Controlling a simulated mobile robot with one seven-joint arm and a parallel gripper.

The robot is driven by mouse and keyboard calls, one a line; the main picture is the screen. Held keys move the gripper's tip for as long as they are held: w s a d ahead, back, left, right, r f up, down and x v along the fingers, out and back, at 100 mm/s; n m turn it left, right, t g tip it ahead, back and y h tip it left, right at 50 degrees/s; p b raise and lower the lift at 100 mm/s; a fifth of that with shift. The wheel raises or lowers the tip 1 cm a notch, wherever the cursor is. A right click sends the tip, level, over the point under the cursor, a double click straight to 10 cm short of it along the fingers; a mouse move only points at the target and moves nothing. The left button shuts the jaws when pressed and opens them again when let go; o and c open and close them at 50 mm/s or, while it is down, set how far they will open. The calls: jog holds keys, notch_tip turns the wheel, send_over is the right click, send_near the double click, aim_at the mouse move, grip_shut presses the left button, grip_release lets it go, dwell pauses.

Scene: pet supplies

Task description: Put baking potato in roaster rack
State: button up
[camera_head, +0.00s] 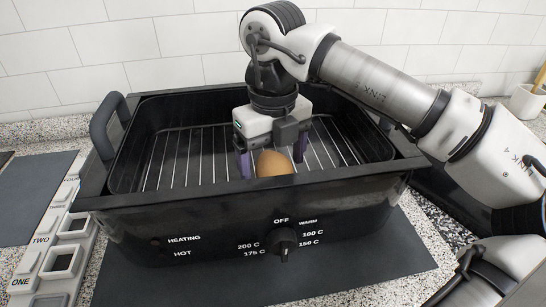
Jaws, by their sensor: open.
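A brown baking potato (274,163) is inside the black roaster, low near its front wall; its lower part is hidden behind that wall. The roaster rack (195,160), a grid of metal wires, spans the inside of the roaster (150,222). My gripper (271,160) reaches down into the roaster from above. Its purple-tipped fingers are apart, one on each side of the potato. The front wall hides where the potato meets the rack, and I cannot tell whether either finger touches the potato.
A white panel with square openings (63,262) lies at left. A dark mat (400,262) is under the roaster. A pale container (526,101) stands at far right.

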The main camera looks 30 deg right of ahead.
aim_at(273, 159)
notch_tip(273, 159, up, 12)
jog(key=p, duration=0.8)
jog(key=shift+r, duration=0.1)
